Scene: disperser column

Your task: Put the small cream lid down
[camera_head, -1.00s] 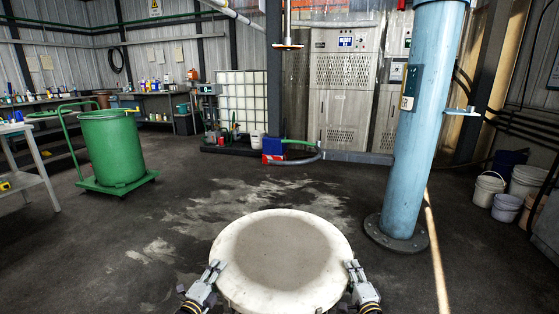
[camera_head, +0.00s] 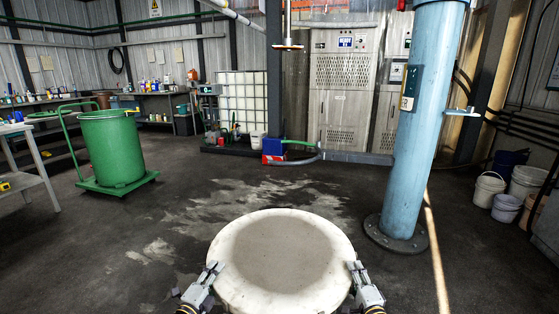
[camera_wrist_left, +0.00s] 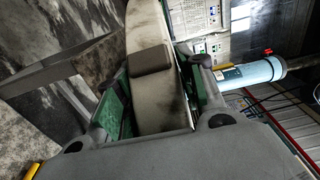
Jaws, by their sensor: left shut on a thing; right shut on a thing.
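The small cream lid (camera_head: 282,262) is a round cream disc with a greyish middle, low in the head view, its top face up. My left gripper (camera_head: 216,270) is shut on its left edge, and my right gripper (camera_head: 354,268) is shut on its right edge. In the left wrist view the lid's pale rim (camera_wrist_left: 160,95) sits between the fingers of the left gripper (camera_wrist_left: 160,105). The lid's underside and whatever is directly below it are hidden.
A green drum (camera_head: 111,148) on a green trolley stands at the left. A blue column (camera_head: 418,125) rises from a floor flange at the right. Several buckets (camera_head: 490,188) stand at the far right. The stained floor (camera_head: 180,215) beyond the lid is clear.

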